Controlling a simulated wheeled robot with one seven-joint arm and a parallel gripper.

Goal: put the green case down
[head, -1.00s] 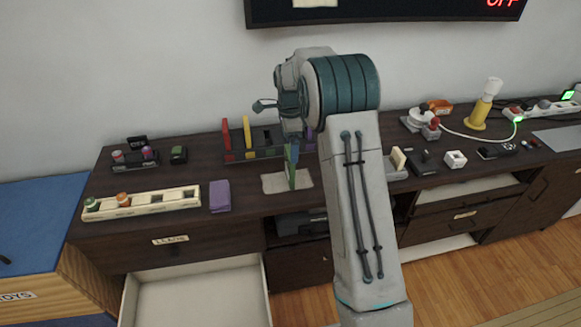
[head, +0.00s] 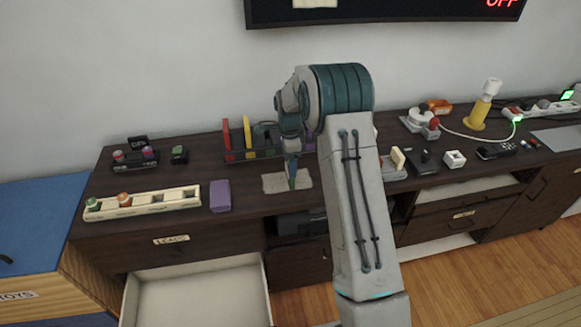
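The green case (head: 292,181) shows edge-on as a thin upright blue-green strip at the low end of my gripper (head: 292,168). My gripper points down over the pale beige mat (head: 273,184) on the dark cabinet top and appears shut on the case. The case's lower edge is at or just above the mat; I cannot tell whether it touches. The fingers are small and partly hidden by my wrist.
A rack (head: 236,156) with a red case (head: 226,134) and a yellow case (head: 247,132) stands behind. A purple box (head: 220,196) and a cream tray (head: 160,201) lie left. An open drawer (head: 195,293) juts out below. Small gadgets stand right.

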